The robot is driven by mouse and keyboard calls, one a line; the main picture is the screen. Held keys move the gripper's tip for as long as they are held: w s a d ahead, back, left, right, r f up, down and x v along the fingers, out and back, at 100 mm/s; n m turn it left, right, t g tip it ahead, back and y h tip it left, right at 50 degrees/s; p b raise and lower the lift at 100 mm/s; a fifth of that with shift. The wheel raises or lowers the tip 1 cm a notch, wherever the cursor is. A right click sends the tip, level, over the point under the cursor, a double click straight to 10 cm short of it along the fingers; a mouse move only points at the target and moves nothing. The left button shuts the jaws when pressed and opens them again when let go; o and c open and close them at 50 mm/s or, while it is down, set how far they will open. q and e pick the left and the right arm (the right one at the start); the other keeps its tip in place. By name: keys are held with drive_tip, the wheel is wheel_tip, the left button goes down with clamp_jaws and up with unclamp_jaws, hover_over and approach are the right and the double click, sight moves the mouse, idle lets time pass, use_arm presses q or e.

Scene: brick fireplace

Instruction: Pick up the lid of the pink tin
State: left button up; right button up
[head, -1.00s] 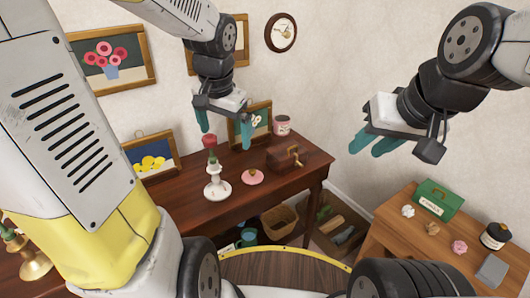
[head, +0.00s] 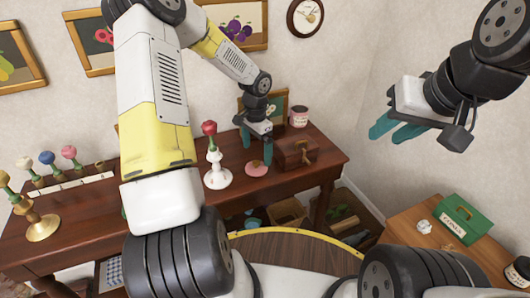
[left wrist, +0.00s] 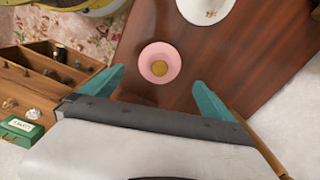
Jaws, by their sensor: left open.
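The pink lid (head: 258,168), a round dish shape with a brownish knob, lies on the dark wooden table. In the left wrist view the lid (left wrist: 150,69) shows just beyond and between my open fingertips. The pink tin (head: 299,117), with a pale label, stands at the back of the table. My left gripper (head: 257,143) is open, pointing down, above and slightly behind the lid, not touching it. My right gripper (head: 390,134) is open and empty, up in the air at the right.
A white stand (head: 217,177) with a red top stands left of the lid. A brown wooden box (head: 295,153) stands right of it. A framed picture (head: 276,104) leans behind. A green box (head: 462,218) is on the right-hand table.

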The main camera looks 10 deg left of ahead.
sight(256, 162)
use_arm(q)
drive_tip(key=f, duration=0.5)
drive_tip(key=shift+s+f, duration=0.2)
drive_tip(key=shift+f, duration=0.15)
drive_tip(key=c, duration=1.4)
